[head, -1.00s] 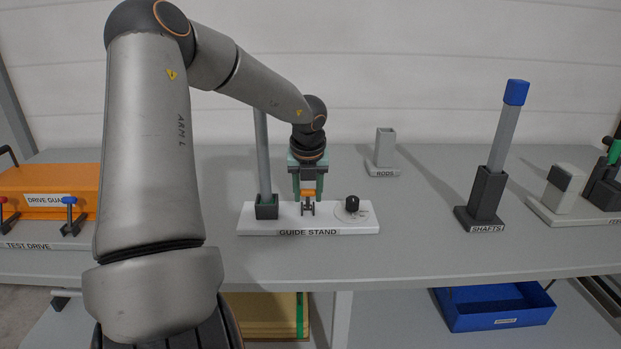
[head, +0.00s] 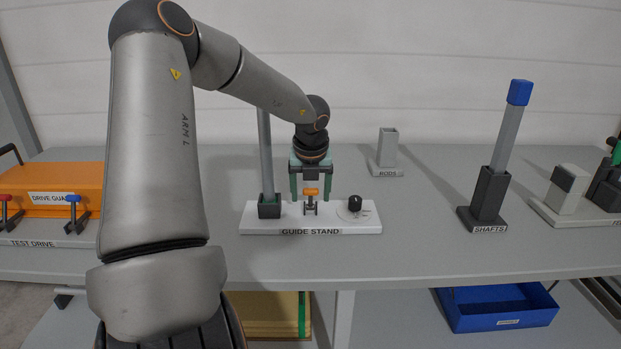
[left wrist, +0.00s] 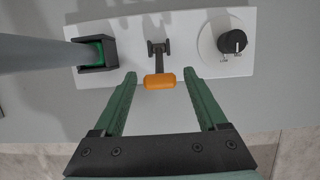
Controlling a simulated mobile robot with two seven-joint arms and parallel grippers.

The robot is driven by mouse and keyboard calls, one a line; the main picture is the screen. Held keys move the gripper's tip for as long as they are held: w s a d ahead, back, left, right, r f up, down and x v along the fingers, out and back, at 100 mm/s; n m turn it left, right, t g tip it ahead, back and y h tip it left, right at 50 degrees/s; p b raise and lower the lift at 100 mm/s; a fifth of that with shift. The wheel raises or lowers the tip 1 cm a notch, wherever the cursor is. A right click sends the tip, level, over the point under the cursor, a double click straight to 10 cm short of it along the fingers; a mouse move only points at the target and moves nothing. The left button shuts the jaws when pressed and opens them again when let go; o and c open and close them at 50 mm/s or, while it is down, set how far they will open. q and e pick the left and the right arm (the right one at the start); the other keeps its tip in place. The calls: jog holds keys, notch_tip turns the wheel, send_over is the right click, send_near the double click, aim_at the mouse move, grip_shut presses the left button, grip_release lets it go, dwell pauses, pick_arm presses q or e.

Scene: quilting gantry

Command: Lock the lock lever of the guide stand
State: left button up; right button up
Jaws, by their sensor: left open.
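The guide stand (head: 270,229) is a white plate on the table, with a grey post in a dark socket at its left. Its lock lever (head: 311,193) has an orange handle on a dark bracket; in the left wrist view the handle (left wrist: 160,82) points from the bracket toward my palm. My left gripper (head: 311,197) is open, its green fingers on either side of the handle. In the left wrist view a gap shows between the handle and each finger (left wrist: 160,74). My right gripper is not in view.
A black knob (head: 355,203) is on the plate, right of the lever. The orange drive guard (head: 50,180) stands left, partly behind my arm. The rods holder (head: 388,150) and shafts holder (head: 488,195) stand right. A blue bin (head: 500,310) is below. The table between is clear.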

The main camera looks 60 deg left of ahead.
pick_arm(q)
jog(key=v, duration=1.2)
jog(key=shift+r, duration=0.25)
jog(key=shift+s+d, duration=0.1)
jog(key=shift+s, duration=0.05)
jog(key=shift+s+f, duration=0.1)
